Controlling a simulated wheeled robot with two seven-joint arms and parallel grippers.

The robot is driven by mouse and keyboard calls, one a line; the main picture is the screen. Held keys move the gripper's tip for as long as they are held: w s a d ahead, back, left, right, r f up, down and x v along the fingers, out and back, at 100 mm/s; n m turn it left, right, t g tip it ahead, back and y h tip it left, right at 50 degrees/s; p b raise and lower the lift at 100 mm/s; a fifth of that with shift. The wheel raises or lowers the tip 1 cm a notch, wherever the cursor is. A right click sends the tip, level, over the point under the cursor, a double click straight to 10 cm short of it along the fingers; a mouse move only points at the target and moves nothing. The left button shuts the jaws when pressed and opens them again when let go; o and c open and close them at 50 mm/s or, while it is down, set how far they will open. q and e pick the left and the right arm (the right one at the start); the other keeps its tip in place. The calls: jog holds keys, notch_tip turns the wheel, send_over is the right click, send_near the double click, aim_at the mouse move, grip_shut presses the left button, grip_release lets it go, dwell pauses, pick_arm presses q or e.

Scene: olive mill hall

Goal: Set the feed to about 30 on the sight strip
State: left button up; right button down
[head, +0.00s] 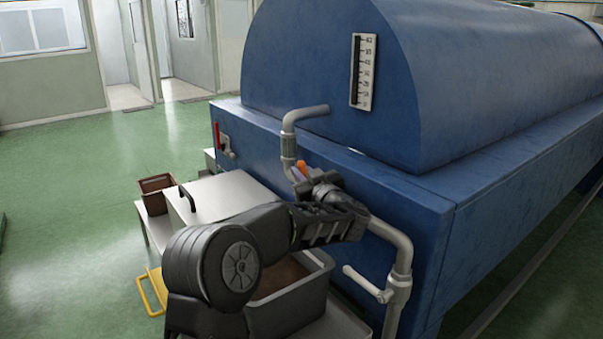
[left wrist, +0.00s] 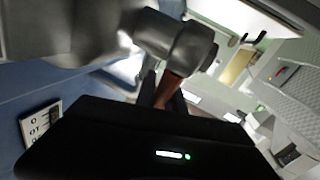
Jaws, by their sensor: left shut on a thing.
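The sight strip (head: 368,73) is a white upright scale with dark marks on the blue machine's end face. Its figures and level are too small to read. A grey pipe (head: 288,142) runs down from the machine below the strip. My left gripper (head: 302,176) is beside this pipe, shut on an orange handle (head: 301,167). In the left wrist view the handle (left wrist: 169,89) looks brown-orange, sits between the fingers (left wrist: 164,98) and meets a grey pipe fitting (left wrist: 184,45). Most of the handle is hidden by the gripper. My right gripper is not in view.
A red lever (head: 217,136) is on the machine's left side. A pale lever valve (head: 367,285) is on the lower right pipe (head: 401,258). A grey bin (head: 290,312) is below my arm. A brown crate (head: 154,198) is at left. Green floor (head: 70,190) is open farther left.

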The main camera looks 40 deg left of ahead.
pick_arm(q)
grip_shut()
dwell(0.8)
jog(key=shift+p, duration=0.3)
jog(key=f+h+p, duration=0.1)
jog(key=p, duration=0.3)
jog(key=a+f+g+h+p, duration=0.1)
jog(key=p, duration=0.2)
jog(key=f+h+p, duration=0.1)
jog(key=p, duration=0.3)
jog(key=shift+w+a+f+n+g+h+p, duration=0.2)
jog(key=shift+a+f+n+g+h+p, duration=0.1)
jog(key=shift+n+g+h+p, duration=0.1)
